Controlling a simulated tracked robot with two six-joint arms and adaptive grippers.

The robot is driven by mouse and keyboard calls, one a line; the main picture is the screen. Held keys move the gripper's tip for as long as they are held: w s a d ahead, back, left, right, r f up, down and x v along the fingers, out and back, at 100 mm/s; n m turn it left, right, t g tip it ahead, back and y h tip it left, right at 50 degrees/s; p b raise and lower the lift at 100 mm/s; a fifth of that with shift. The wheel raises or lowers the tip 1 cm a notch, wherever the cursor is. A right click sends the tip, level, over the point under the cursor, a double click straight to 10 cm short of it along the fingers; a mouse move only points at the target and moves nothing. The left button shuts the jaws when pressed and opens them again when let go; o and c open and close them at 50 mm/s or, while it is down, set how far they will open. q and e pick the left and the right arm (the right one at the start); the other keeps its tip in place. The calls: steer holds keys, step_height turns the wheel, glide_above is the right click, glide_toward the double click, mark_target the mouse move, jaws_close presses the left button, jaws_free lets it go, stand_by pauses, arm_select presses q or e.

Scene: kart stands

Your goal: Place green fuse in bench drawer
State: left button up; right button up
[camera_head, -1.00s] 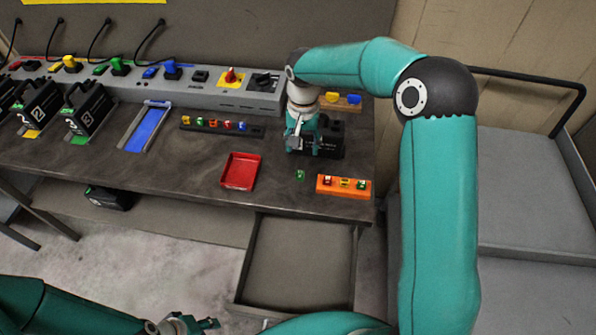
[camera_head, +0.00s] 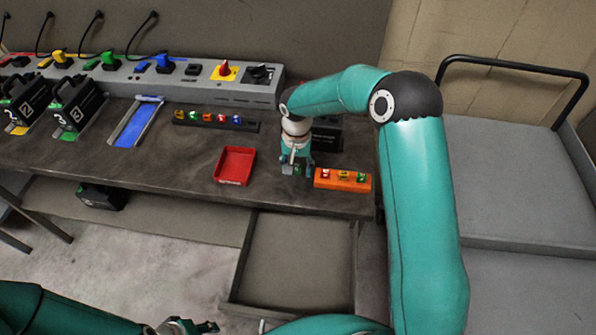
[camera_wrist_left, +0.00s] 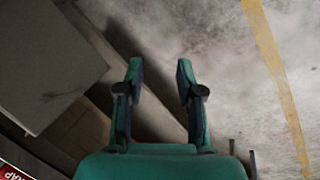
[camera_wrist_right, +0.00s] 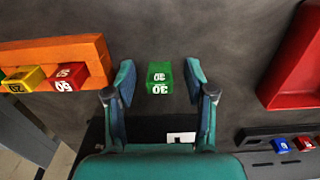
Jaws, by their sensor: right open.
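The green fuse (camera_wrist_right: 160,77), marked 30, lies on the dark bench top. My right gripper (camera_wrist_right: 160,80) is open above it, with the fuse between its fingers in the right wrist view and apart from both. In the head view my right gripper (camera_head: 296,168) is low over the bench between the red tray and the orange block, and largely covers the fuse. The bench drawer (camera_head: 295,262) is pulled open below the bench front and looks empty. My left gripper (camera_wrist_left: 158,85) is open and empty over the floor; it also shows at the bottom of the head view (camera_head: 190,327).
The red tray (camera_head: 219,168) is left of my right gripper. The orange block (camera_head: 357,186) with several fuses is close on the right. A dark rack (camera_head: 243,126) of coloured fuses stands behind. A grey cart (camera_head: 510,190) is right of the bench.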

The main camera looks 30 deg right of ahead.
steer(key=c, duration=1)
steer(key=shift+r, duration=0.1)
